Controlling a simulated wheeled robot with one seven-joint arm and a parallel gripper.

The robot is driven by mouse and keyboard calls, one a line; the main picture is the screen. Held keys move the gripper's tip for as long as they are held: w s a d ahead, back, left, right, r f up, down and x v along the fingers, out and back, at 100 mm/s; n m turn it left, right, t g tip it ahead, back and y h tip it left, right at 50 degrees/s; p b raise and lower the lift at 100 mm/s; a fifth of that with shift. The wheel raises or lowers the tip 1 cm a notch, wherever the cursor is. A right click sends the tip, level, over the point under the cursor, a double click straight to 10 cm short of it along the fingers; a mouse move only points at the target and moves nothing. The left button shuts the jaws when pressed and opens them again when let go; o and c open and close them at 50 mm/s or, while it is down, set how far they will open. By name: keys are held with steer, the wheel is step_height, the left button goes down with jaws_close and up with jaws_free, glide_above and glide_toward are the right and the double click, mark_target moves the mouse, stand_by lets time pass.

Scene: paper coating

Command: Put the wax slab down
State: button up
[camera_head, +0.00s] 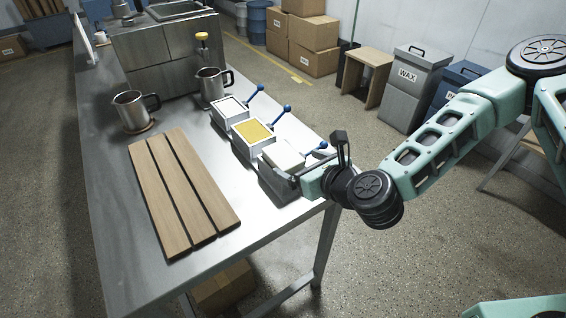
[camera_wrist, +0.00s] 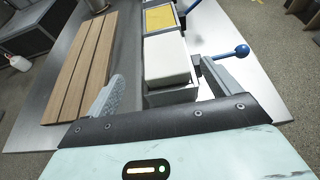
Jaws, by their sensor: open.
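A white wax slab (camera_head: 283,155) rests on the nearest of the three box-like moulds in a row; it also shows in the wrist view (camera_wrist: 167,59). The slab stands proud of the mould (camera_wrist: 172,96) and looks slightly askew on it. My gripper (camera_head: 290,177) is at this near mould, low over the table. In the wrist view my gripper (camera_wrist: 160,78) is open, with one finger left of the slab and the other right of it, apart from it. Whether the slab is fully seated is hard to tell.
Beside it stand a mould with yellow filling (camera_head: 253,131) and one with pale filling (camera_head: 229,106), each with a blue-knobbed lever. A slatted wooden board (camera_head: 182,190) lies to the left. Two metal jugs (camera_head: 134,110) stand farther back. The near table corner is clear.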

mark_target(285, 156)
steer(key=p+x, duration=0.2)
steer(key=x, duration=0.4)
steer(key=shift+w+d, duration=0.1)
steer(key=shift+w, duration=0.25)
steer(key=shift+w+f, duration=0.3)
steer(key=shift+f, duration=0.05)
steer(key=c, duration=1.3)
steer(key=shift+r, duration=0.1)
